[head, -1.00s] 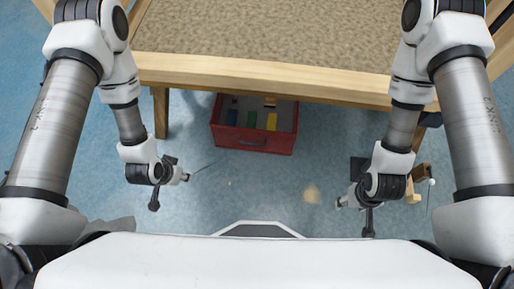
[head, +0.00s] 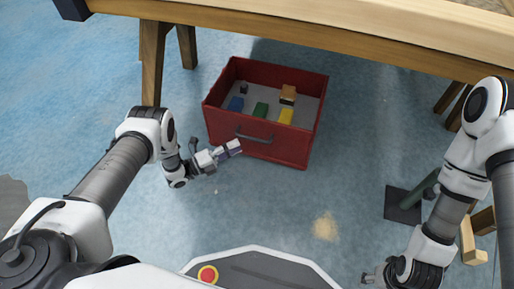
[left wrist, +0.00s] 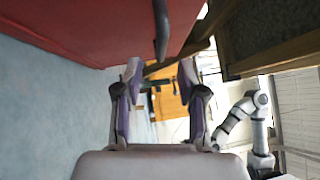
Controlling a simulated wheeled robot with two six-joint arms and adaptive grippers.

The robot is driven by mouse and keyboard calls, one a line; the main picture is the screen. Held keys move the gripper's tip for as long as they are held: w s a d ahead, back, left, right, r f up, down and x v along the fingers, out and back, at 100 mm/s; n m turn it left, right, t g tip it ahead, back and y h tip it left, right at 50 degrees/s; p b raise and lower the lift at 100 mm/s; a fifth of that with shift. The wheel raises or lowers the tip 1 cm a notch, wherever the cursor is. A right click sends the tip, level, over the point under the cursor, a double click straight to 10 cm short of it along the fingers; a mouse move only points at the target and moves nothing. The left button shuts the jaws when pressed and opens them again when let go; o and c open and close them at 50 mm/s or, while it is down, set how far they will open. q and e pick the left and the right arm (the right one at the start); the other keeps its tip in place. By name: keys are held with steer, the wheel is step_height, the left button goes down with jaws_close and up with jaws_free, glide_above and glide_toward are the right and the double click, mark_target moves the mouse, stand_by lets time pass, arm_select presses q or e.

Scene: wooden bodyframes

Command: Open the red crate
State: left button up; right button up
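The red crate (head: 282,152) stands on the floor in front of the table, its top uncovered. A dark handle (head: 254,136) is on its front wall. The handle also shows at the top of the left wrist view (left wrist: 161,30). My left gripper (head: 231,148) is at the left part of the front wall, just left of the handle. In the left wrist view its fingers (left wrist: 158,75) are apart with nothing between them, and the handle is close beyond the tips. My right gripper (head: 372,279) is low at the right, away from the crate; its fingers are too small to read.
Inside the crate are a blue block (head: 236,104), a green block (head: 260,110), a yellow block (head: 286,116) and a wooden block (head: 288,94). The wooden table (head: 330,25) is above and behind. A dark plate (head: 402,206) lies at the right. The floor before the crate is clear.

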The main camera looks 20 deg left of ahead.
mark_target(251, 139)
arm_select(q)
steer(key=b+x, duration=0.2)
steer(key=x, duration=0.4)
steer(key=shift+w+d+f+b, duration=0.1)
steer(key=shift+f+b, duration=0.05)
steer(key=shift+b, duration=0.2)
steer(key=shift+w+d+r, duration=0.2)
steer(key=shift+w+d, duration=0.05)
steer(key=shift+c, duration=0.2)
jaws_close()
